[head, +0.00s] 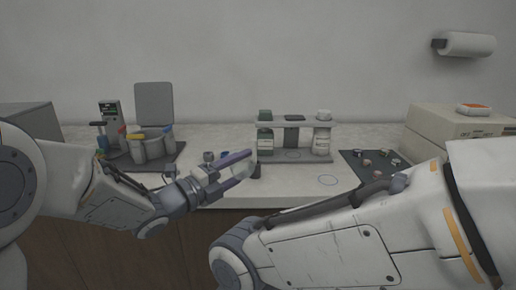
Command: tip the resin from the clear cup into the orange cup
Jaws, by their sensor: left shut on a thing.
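My left gripper (246,168) is over the front part of the counter, with its two purple fingers shut on a pale, see-through cup (241,169). This seems to be the clear cup; it is small and partly covered by the fingers, and I cannot make out the resin. A small dark round thing (256,171) shows just beyond the fingertips. I cannot pick out the orange cup with certainty. My right gripper is not in view; only my right arm shows, across the front right.
A grey rack (291,125) with bottles stands at the back middle. A dark mat (352,159) with small parts lies right. A beige machine (424,126) carries an orange-topped thing (473,109). Tool containers (153,146) stand left. Counter around the drawn circle (328,180) is clear.

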